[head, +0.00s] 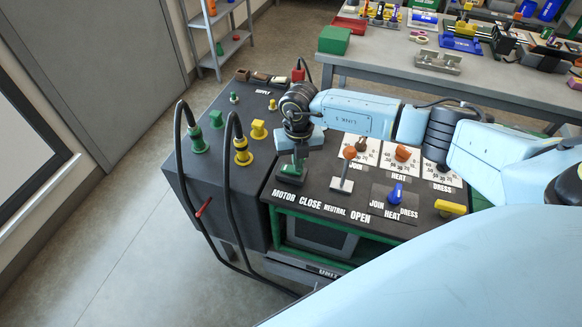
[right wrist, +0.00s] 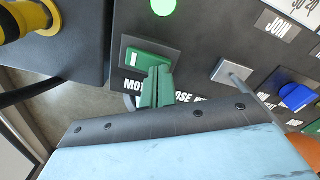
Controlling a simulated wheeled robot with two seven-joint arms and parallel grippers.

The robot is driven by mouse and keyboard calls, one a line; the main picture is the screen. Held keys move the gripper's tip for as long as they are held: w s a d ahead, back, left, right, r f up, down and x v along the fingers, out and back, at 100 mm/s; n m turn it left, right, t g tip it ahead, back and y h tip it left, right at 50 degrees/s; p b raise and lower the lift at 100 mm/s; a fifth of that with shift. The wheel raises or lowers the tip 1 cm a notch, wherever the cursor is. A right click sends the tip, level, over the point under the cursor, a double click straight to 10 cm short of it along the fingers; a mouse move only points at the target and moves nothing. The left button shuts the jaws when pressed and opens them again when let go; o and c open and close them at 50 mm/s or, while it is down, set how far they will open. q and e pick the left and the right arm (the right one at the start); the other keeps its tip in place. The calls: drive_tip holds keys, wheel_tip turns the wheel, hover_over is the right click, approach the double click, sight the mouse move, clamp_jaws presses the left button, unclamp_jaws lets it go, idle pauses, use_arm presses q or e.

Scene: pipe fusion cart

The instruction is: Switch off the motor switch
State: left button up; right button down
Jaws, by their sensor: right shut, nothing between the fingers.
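The motor switch (right wrist: 146,59) is a green rocker in a dark frame on the panel in the right wrist view, with a white mark at its left end. The MOTOR label (head: 287,196) is beside it in the head view, where my wrist and fingers mostly cover the switch. A green lamp (right wrist: 163,6) glows above the switch. My right gripper (right wrist: 159,72) is shut and empty, its green fingertips at the right end of the switch; I cannot tell if they touch it. It also shows in the head view (head: 291,171). My left gripper is not in view.
A lever with an orange knob (head: 349,153) stands right of my gripper. A blue selector knob (head: 397,192) and yellow handle (head: 451,207) are farther right. Black cables (head: 183,150) arch up at the cart's left. A workbench (head: 400,60) stands behind.

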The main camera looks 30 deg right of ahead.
drive_tip(key=shift+f+b, duration=0.3)
drive_tip(key=shift+f, duration=0.1)
wheel_tip(320, 180, up, 7)
drive_tip(key=p, duration=0.6)
idle(0.4)
idle(0.4)
